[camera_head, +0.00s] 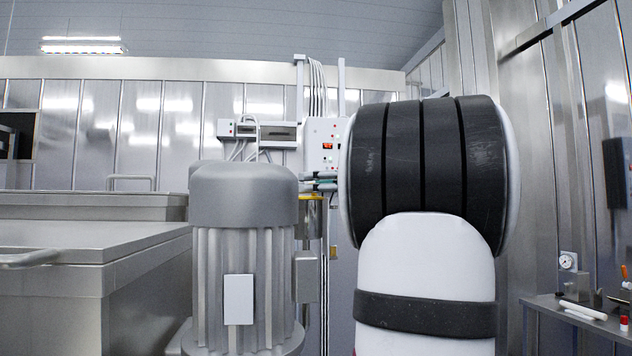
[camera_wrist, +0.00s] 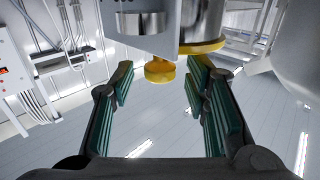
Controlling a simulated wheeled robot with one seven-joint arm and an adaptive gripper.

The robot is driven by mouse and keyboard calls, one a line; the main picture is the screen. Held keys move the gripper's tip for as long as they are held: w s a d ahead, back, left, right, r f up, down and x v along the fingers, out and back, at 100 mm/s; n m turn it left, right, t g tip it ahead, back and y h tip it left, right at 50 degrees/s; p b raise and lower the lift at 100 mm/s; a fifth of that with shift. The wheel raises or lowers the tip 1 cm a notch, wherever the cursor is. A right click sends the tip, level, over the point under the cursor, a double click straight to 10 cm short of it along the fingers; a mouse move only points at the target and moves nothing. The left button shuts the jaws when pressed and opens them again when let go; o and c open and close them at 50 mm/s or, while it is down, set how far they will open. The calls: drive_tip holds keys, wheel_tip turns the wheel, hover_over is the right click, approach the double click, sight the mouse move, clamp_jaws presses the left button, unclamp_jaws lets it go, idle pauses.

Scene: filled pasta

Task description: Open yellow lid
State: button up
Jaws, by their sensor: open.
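In the wrist view a yellow round knob-like part (camera_wrist: 160,72) shows between the two fingertips. A yellow rim (camera_wrist: 203,47) lies beside it at the base of a metal cylinder; I cannot tell which of these belongs to the lid. In the head view a thin yellow edge (camera_head: 312,197) shows behind the grey motor housing. My gripper (camera_wrist: 160,77) is open, its green-padded fingers on either side of the knob, with gaps visible. In the head view only the finger ends (camera_head: 320,181) show past my arm, just above the yellow edge. Contact cannot be judged.
A ribbed grey motor housing (camera_head: 245,255) stands close in front. Metal vats (camera_head: 70,240) fill the left. A control box (camera_head: 322,140) with cables is on the back wall. A shelf (camera_head: 575,320) with small tools is at the right.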

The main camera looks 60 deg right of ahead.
drive_tip(key=shift+w, duration=0.55)
clamp_jaws()
drive_tip(key=shift+r, duration=0.1)
